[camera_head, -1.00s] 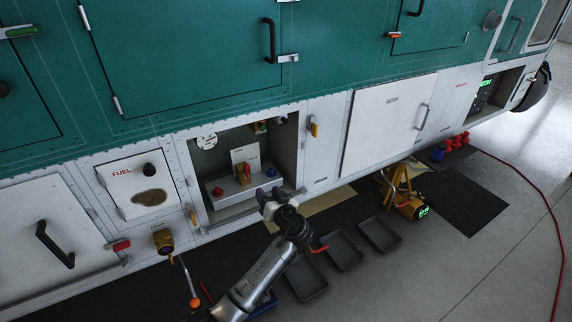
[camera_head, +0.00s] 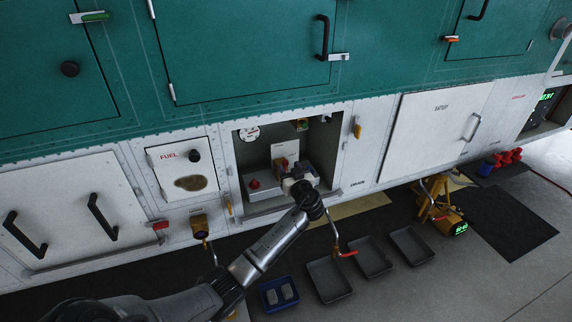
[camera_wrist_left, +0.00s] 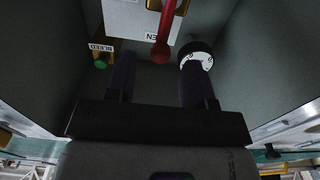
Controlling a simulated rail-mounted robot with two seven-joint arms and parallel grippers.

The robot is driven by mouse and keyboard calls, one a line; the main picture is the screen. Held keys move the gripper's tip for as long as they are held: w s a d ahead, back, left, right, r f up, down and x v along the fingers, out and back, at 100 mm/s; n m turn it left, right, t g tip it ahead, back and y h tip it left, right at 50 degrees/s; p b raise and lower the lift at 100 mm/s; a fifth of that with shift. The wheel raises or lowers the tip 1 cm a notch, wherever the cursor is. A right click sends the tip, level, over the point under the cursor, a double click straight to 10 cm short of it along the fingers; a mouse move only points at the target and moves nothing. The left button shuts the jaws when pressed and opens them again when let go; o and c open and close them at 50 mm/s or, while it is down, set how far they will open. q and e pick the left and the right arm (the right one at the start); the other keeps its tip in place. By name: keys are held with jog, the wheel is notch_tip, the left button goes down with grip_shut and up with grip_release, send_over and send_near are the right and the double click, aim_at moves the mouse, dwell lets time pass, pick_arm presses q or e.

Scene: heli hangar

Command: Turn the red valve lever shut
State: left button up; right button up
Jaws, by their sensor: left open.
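The red valve lever (camera_wrist_left: 163,38) hangs from a brass valve body (camera_wrist_left: 180,5) in the left wrist view, its rounded end pointing down toward my gripper. My left gripper (camera_head: 298,178) is at the bay's opening, in front of the valve. In the wrist view my left gripper (camera_wrist_left: 158,78) is open and empty, with the lever's end ahead of the gap between its two dark fingers. My right gripper is not in view.
The bay's walls (camera_wrist_left: 45,60) close in on both sides. A round gauge (camera_wrist_left: 196,58) is near the right finger and a green button (camera_wrist_left: 101,63) near the left. A red knob (camera_head: 254,184) is left of the valve. Grey trays (camera_head: 330,280) lie on the floor below.

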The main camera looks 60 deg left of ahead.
aim_at(287, 164)
pick_arm(q)
jog(key=shift+x, duration=1.85)
jog(key=shift+c, duration=0.2)
grip_shut()
